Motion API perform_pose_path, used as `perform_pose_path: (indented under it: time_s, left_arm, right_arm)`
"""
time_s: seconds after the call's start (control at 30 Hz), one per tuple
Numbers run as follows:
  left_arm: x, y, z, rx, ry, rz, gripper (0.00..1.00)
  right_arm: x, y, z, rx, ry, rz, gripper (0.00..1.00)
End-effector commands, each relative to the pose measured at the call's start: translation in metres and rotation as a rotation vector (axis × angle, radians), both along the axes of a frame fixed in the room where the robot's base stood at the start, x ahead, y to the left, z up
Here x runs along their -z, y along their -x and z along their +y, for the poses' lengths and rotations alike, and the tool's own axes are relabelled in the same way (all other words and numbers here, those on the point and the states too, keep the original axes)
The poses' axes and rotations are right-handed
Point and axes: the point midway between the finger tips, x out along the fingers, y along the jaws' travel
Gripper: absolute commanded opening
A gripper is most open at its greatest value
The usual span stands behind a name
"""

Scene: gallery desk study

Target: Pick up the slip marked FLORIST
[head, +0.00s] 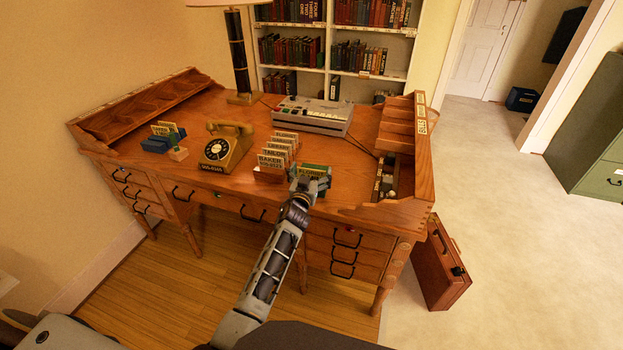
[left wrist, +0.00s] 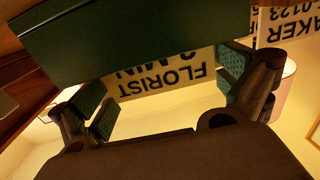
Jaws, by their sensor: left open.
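The cream slip marked FLORIST (head: 313,173) stands at the desk's front, right of the middle, by a green block. In the left wrist view the slip (left wrist: 165,77) appears upside down, its lower line partly cut off from sight. A dark green block (left wrist: 130,35) crosses the top of that view and hides part of the slip. My left gripper (head: 309,185) is at the slip in the head view. Its open fingers (left wrist: 167,85) show on either side of the slip in the wrist view; whether they touch it I cannot tell. My right gripper is not in view.
A rack of slips with BAKER (head: 270,161) in front stands close to the left of my gripper; BAKER (left wrist: 287,20) also shows in the wrist view. A yellow telephone (head: 226,146), a grey machine (head: 311,114) and a lamp (head: 240,65) stand on the desk. Wooden compartments (head: 396,140) are at right.

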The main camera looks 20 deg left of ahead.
Motion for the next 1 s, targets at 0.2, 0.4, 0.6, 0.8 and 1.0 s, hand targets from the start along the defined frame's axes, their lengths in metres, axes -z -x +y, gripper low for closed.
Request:
perform_pose_path:
  time_s: [0.2, 0.4, 0.6, 0.8, 1.0]
  left_arm:
    - [0.000, 0.000, 0.000, 0.000, 0.000, 0.000, 0.88]
    - [0.000, 0.000, 0.000, 0.000, 0.000, 0.000, 0.80]
    - [-0.001, 0.000, 0.000, 0.000, 0.000, 0.000, 0.80]
    - [-0.009, 0.000, 0.001, -0.001, 0.000, -0.001, 0.80]
    - [-0.031, 0.000, 0.000, 0.000, -0.002, -0.002, 0.80]
  right_arm:
    - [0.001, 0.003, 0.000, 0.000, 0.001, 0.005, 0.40]
    - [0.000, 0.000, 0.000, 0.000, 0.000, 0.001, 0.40]
    - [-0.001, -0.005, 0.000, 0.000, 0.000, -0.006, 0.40]
    - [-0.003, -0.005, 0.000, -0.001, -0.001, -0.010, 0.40]
    - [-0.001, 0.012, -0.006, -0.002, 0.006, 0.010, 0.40]
